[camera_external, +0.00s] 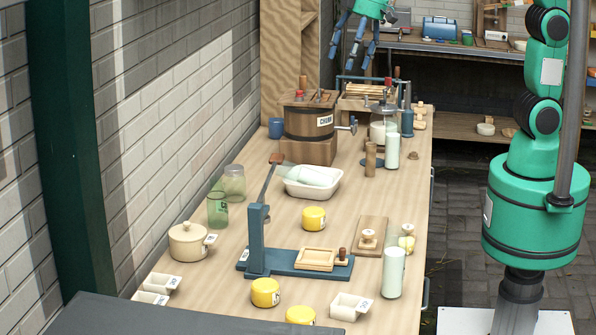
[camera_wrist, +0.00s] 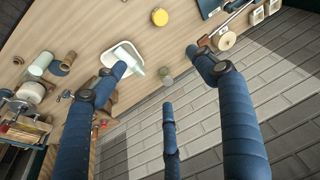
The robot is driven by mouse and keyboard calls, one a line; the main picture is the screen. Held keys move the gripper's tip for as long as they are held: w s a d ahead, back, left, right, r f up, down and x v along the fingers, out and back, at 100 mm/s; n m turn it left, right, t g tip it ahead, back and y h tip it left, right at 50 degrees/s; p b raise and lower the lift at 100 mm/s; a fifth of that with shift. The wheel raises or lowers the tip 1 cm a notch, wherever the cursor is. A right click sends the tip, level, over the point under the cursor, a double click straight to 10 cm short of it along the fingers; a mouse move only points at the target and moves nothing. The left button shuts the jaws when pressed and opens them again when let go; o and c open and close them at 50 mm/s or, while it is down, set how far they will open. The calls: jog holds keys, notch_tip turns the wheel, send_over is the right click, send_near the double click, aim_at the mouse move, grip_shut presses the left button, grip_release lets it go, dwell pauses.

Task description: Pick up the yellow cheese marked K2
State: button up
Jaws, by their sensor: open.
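Several round yellow cheeses sit on the wooden bench in the external view: one in the middle (camera_external: 313,218), one nearer the front (camera_external: 265,292) and one cut off at the bottom edge (camera_external: 301,316). Their dark labels are too small to read, so I cannot tell which is K2. One yellow cheese (camera_wrist: 160,17) shows at the top of the wrist view, beyond my fingertips. My gripper (camera_external: 357,62) has blue fingers spread open and empty. It hangs high at the back of the bench, far from the cheeses. The fingers also show in the wrist view (camera_wrist: 162,70).
A white tub (camera_external: 318,188) holding a pale green bottle, a blue lever press (camera_external: 258,240), jars and a lidded pot (camera_external: 188,240) stand around the middle cheese. A wooden churn (camera_external: 310,120) stands behind. Tall pale bottles (camera_external: 393,272) line the right side.

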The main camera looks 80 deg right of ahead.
jog(key=w+a+f+g+p, duration=0.1)
jog(key=w+a+f+p, duration=0.2)
jog(key=w+a, duration=0.75)
jog(key=n+g+h+p, duration=0.1)
jog(key=n+g+p, duration=0.1)
jog(key=p, duration=0.6)
send_over(265, 284)
notch_tip(265, 284, down, 26)
jog(key=shift+s+a+f, duration=0.1)
jog(key=shift+a+f, duration=0.05)
jog(key=shift+a, duration=0.05)
jog(key=shift+f, duration=4.3)
jog(key=shift+d+f, duration=0.1)
jog(key=shift+f, duration=0.1)
